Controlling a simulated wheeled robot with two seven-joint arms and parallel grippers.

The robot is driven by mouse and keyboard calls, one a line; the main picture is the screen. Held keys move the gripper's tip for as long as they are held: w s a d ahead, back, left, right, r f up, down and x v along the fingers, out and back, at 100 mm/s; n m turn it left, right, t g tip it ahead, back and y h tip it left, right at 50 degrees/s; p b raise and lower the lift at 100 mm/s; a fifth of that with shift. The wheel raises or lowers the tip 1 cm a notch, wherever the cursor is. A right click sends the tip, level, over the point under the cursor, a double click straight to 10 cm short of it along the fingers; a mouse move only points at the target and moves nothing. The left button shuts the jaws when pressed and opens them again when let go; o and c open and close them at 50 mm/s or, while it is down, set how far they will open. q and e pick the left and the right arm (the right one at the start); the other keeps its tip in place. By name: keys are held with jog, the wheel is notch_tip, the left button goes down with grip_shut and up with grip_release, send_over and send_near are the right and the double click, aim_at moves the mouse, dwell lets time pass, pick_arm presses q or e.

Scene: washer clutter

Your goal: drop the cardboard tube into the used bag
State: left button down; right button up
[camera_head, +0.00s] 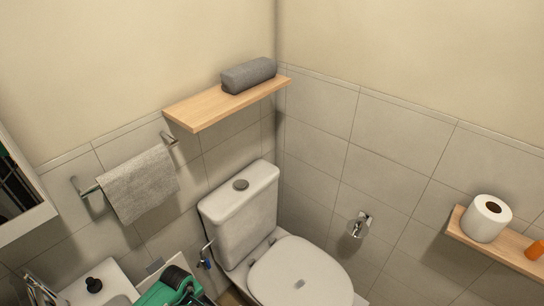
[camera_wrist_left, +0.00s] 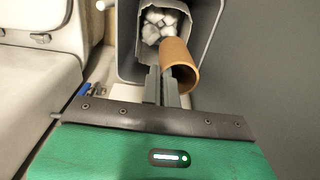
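The brown cardboard tube (camera_wrist_left: 178,58) shows in the left wrist view, with its open end towards the camera. My left gripper (camera_wrist_left: 164,84) is nearly closed on the tube's wall, one finger apparently inside the open end and the other outside. The tube's far end is by the mouth of a grey bag (camera_wrist_left: 146,44), which holds crumpled white pieces (camera_wrist_left: 160,24). I cannot tell whether the tube touches the bag. In the head view only my green left wrist shows at the bottom edge; its fingers, the tube and the bag are out of sight. My right gripper is not in view.
A dark grey bin (camera_wrist_left: 127,62) surrounds the bag. The toilet (camera_head: 240,215) stands close by. A wooden shelf (camera_head: 190,112) with a rolled grey towel (camera_head: 249,75) is above it. A paper roll (camera_head: 486,220) sits on the right shelf (camera_head: 500,252).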

pick_arm(q)
jog(key=c, duration=1.6)
grip_release()
notch_tip(320, 180, up, 14)
jog(key=p, duration=0.9)
jog(key=shift+f, duration=0.1)
